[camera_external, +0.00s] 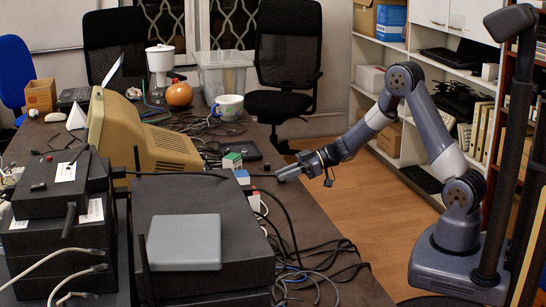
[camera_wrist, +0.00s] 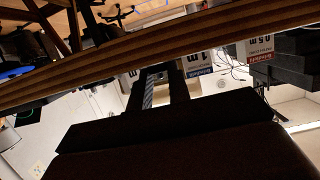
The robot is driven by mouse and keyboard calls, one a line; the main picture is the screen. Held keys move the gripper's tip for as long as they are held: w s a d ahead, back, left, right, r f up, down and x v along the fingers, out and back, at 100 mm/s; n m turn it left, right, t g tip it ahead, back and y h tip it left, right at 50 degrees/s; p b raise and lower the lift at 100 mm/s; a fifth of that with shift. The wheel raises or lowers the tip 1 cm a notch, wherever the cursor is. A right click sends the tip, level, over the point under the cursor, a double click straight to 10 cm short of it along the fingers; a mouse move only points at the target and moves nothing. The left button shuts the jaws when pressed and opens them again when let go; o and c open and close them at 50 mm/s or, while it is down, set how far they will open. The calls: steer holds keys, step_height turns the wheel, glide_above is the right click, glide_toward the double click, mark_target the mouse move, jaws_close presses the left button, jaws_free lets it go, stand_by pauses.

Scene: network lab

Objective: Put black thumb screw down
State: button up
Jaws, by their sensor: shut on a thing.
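My gripper (camera_external: 284,173) reaches in from the right, over the right part of the dark table (camera_external: 345,272), near its edge. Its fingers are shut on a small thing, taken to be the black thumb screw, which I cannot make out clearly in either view. I cannot tell whether the held thing touches the table.
Black cables (camera_external: 300,245) lie in front. A stack of black devices (camera_external: 205,200) and a beige monitor (camera_external: 150,140) fill the left. A mug (camera_external: 228,106) stands behind.

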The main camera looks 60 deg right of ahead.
jaws_close()
step_height(320, 180, up, 10)
steer(key=w+p, duration=0.1)
steer(key=p, duration=0.3)
steer(key=w+d+r+m+t+h+p, duration=0.35)
steer(key=w+d+p, duration=0.25)
steer(key=w, duration=0.6)
steer(key=m+h+p, duration=0.2)
steer(key=m+h, duration=0.2)
steer(key=h, duration=0.1)
glide_above(248, 154)
steer(key=shift+t, duration=0.25)
step_height(248, 154, down, 9)
steer(key=shift+s+a+f, duration=0.1)
steer(key=shift+f+b, duration=0.55)
steer(key=shift+f, duration=0.05)
steer(key=o, duration=0.9)
jaws_free()
steer(key=shift+s+f, duration=0.1)
steer(key=shift+c, duration=0.2)
